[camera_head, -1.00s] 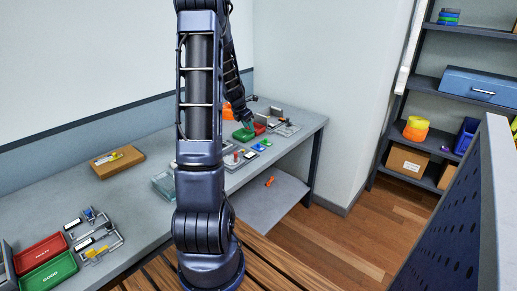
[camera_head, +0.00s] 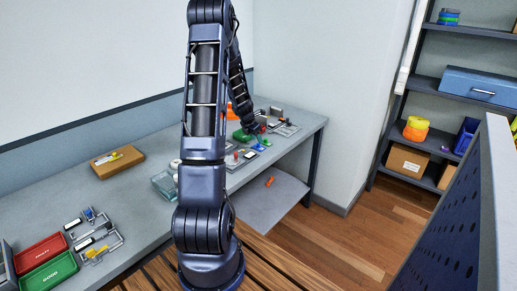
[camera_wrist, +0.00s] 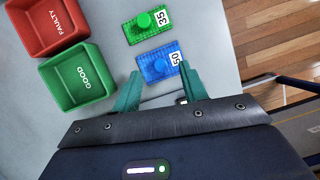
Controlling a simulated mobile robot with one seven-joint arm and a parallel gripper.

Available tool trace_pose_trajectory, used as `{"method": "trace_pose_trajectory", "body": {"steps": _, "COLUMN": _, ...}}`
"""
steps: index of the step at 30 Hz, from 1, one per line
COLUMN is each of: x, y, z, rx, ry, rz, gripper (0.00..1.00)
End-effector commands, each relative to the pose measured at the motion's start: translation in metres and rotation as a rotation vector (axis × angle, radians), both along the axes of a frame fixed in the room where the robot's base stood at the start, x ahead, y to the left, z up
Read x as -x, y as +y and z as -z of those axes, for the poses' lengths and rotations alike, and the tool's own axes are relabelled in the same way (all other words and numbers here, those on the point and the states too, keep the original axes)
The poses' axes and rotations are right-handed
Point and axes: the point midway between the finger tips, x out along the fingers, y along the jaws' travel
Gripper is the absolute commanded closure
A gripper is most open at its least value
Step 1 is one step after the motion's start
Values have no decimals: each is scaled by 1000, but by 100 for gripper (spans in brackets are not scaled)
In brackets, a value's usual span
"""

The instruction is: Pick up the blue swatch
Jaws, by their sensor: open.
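My gripper (camera_wrist: 160,72) is open and empty. Its two teal fingers reach to either side of the blue swatch's near part, one at its left and one at its right. How high the fingertips are above the bench I cannot tell.
A green swatch (camera_wrist: 148,22) labelled 35 lies just beyond the blue one. The red FAULTY tray (camera_wrist: 47,25) and green GOOD tray (camera_wrist: 77,77) stand close on the left. The bench edge and wooden floor (camera_wrist: 275,30) are on the right.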

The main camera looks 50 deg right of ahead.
Motion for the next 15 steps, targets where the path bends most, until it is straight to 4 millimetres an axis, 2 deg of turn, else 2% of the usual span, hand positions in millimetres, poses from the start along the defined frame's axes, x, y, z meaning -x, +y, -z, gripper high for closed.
{"method": "trace_pose_trajectory", "body": {"steps": 3, "x": 1, "y": -3, "z": 17, "rx": -2, "ry": 2, "rz": 0, "gripper": 57}}
{"method": "trace_pose_trajectory", "body": {"steps": 7, "x": 3, "y": -9, "z": 30, "rx": -1, "ry": 1, "rz": 2, "gripper": 57}}
{"method": "trace_pose_trajectory", "body": {"steps": 15, "x": 3, "y": -11, "z": 34, "rx": 0, "ry": 0, "rz": 1, "gripper": 57}}
